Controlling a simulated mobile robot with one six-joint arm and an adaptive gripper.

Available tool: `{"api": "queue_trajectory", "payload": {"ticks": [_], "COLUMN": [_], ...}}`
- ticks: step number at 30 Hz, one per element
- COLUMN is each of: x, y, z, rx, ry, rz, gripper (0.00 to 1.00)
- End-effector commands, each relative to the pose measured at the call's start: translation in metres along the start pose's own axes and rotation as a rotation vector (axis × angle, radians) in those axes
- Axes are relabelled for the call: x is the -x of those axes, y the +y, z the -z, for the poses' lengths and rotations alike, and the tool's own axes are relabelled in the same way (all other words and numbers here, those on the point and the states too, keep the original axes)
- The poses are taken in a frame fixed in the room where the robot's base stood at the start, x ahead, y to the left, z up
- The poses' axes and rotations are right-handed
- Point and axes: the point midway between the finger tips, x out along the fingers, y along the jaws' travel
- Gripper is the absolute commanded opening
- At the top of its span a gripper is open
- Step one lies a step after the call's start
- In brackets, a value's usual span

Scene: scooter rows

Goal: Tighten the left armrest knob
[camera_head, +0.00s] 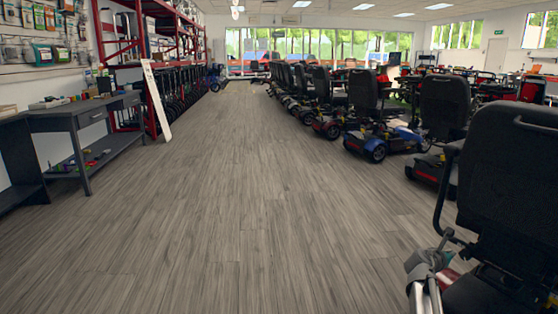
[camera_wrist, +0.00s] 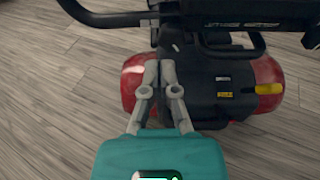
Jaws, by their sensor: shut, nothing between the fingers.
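The nearest scooter, with a black seat (camera_head: 507,165), stands at the right edge of the head view. A black looped armrest (camera_head: 440,200) is on the left of that seat. In the wrist view a black armrest bar (camera_wrist: 100,17) crosses the top left, above the scooter's black rear body (camera_wrist: 225,95) and red fender (camera_wrist: 267,80). I cannot make out the armrest knob clearly against the dark frame. My gripper (camera_wrist: 160,66) points at this dark frame, its grey fingertips together and empty. Whether they touch it I cannot tell. Grey parts of my arm show low right in the head view.
A row of scooters (camera_head: 365,115) runs back along the right. A grey workbench (camera_head: 85,115) and red shelving (camera_head: 130,50) stand on the left, with a white leaning board (camera_head: 156,100) by them. The wood floor (camera_head: 210,200) between is clear.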

Motion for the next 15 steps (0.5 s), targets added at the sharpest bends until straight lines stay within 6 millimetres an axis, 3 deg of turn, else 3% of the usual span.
{"api": "queue_trajectory", "payload": {"ticks": [15], "x": [-0.011], "y": [-0.018], "z": [-0.003], "rx": [-0.007], "ry": [0.000], "rz": [0.027], "gripper": [0.00]}}
